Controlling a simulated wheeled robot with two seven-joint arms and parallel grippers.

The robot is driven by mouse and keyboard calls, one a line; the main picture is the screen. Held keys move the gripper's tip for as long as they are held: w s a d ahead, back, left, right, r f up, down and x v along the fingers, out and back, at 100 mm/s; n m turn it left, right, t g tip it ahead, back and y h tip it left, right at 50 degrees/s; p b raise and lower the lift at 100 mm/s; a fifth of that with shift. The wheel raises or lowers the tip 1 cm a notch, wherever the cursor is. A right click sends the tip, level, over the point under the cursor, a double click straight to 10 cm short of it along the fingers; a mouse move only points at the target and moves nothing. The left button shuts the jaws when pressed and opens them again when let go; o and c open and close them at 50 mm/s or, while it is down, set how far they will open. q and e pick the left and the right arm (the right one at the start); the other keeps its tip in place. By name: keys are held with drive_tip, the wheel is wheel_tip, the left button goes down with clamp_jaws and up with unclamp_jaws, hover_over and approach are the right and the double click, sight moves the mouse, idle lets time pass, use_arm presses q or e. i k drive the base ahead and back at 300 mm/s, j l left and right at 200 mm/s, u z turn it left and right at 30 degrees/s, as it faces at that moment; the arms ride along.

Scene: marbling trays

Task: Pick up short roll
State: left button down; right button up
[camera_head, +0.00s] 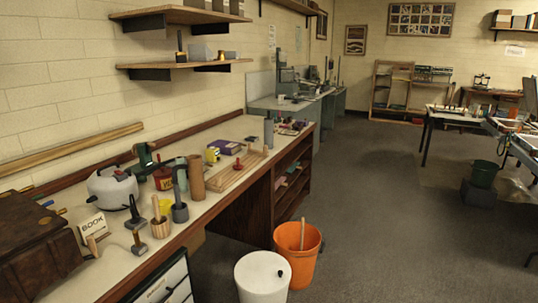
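No thing in view is clearly marked as the short roll. A brown upright cylinder (196,178), which may be a roll, stands on the long workbench (225,132) against the left wall. A grey upright cylinder (268,134) stands farther back on the same bench, near its far end. I cannot tell which of these, if either, is the short roll. Neither of my grippers is in view.
Around the brown cylinder stand a white pot (112,189), a red container (162,178), a wooden tray (233,172) and several tools. An orange bucket (298,262) and a white bin (262,278) stand before the bench.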

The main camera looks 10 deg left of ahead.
sight(183, 179)
drive_tip(key=i+j+z, duration=0.35)
drive_tip(key=i+j, duration=0.5)
drive_tip(key=i, duration=0.15)
